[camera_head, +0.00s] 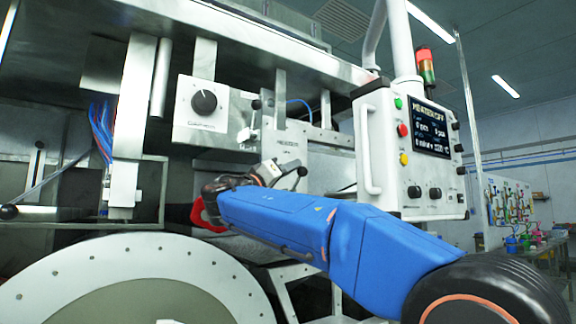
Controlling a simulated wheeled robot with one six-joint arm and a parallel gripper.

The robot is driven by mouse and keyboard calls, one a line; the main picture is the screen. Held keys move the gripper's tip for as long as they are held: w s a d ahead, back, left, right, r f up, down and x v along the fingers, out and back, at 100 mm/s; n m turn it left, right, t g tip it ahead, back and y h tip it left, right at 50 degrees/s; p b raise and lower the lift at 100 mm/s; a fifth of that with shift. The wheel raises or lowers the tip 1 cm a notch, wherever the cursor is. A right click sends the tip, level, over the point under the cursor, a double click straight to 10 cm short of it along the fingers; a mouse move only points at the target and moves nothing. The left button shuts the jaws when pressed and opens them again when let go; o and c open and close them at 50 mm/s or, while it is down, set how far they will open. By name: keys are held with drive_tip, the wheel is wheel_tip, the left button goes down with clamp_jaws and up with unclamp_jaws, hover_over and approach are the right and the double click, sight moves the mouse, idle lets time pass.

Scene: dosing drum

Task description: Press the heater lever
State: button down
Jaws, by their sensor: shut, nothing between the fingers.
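A plate with small lettering that looks like "HEATER" (290,144) is on the machine front at the middle. A short lever with a black knob (302,171) stands just below and right of this plate and looks like the heater lever. My gripper (276,170), at the end of my blue arm, is shut and empty, right beside the lever's left side. I cannot tell whether it touches the lever. My wrist hides part of the machine behind it. The control panel's screen (430,130) has a top line that seems to read "HEATER OFF".
A box with a black dial (203,103) is at upper left of my gripper. Another black-knobbed lever (256,104) is above it. The control panel (383,150) with coloured buttons stands to the right. A large white drum disc (130,248) fills the lower left.

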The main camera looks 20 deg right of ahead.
drive_tip(key=m, duration=0.1)
drive_tip(key=s+f+m+g+h, duration=0.1)
drive_tip(key=m, duration=0.1)
drive_tip(key=m+g, duration=0.1)
drive_tip(key=shift+s+d+f+h, duration=0.3)
drive_tip(key=shift+f+h, duration=0.05)
drive_tip(key=shift+h, duration=0.05)
drive_tip(key=shift+s+d+f, duration=0.1)
drive_tip(key=shift+s+f, duration=0.2)
drive_tip(key=shift+f, duration=0.3)
drive_tip(key=shift+s+d+f, duration=0.1)
drive_tip(key=shift+s+f, duration=0.2)
drive_tip(key=shift+f, duration=0.35)
drive_tip(key=shift+s+d+f, duration=0.1)
drive_tip(key=shift+s+f, duration=0.2)
drive_tip(key=shift+f, duration=0.3)
drive_tip(key=shift+f, duration=0.25)
drive_tip(key=shift+a+f, duration=0.1)
